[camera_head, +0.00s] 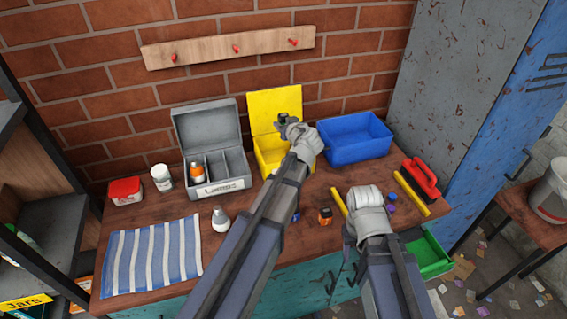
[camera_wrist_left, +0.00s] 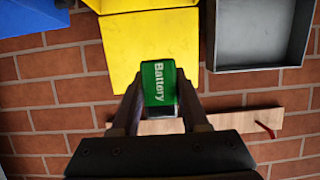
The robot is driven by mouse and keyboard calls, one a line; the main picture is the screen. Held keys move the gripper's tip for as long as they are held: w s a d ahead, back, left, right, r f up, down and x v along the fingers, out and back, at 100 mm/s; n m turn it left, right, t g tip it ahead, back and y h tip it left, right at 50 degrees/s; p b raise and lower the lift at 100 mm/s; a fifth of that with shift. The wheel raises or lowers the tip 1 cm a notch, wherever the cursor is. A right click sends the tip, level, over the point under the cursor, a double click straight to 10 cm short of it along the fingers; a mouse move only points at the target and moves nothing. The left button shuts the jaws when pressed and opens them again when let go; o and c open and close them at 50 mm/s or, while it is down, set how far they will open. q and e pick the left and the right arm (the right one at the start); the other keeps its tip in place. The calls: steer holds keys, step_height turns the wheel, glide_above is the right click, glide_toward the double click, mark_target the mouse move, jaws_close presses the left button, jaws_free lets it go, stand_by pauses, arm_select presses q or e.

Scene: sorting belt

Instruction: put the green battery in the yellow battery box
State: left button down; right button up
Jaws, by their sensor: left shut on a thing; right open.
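The green battery (camera_wrist_left: 158,83), labelled "Battery", is held between the fingers of my left gripper (camera_wrist_left: 157,100) in the left wrist view. The yellow battery box (camera_head: 267,160) stands against the back wall with its lid (camera_head: 272,106) raised. In the head view my left gripper (camera_head: 285,121) is above the box, in front of the lid; the battery is hard to make out there. The yellow box also shows in the left wrist view (camera_wrist_left: 145,50), behind the battery. My right gripper (camera_head: 365,205) is open over the front right of the table; its fingertips are mostly hidden.
A grey compartment box (camera_head: 222,188) stands left of the yellow box, a blue bin (camera_head: 353,140) right of it. A green bin (camera_head: 430,255) is below the right edge.

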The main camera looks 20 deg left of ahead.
arm_select(q)
steer(key=shift+w+d, duration=0.1)
steer(key=shift+d, duration=0.85)
step_height(320, 180, down, 10)
steer(key=b, duration=1)
steer(key=shift+f+b, duration=0.65)
steer(key=shift+c, duration=2)
jaws_free()
steer(key=r+p+v, duration=0.1)
steer(key=p+v, duration=0.5)
steer(key=v, duration=0.6)
steer(key=shift+r, duration=0.25)
steer(key=shift+a, duration=0.1)
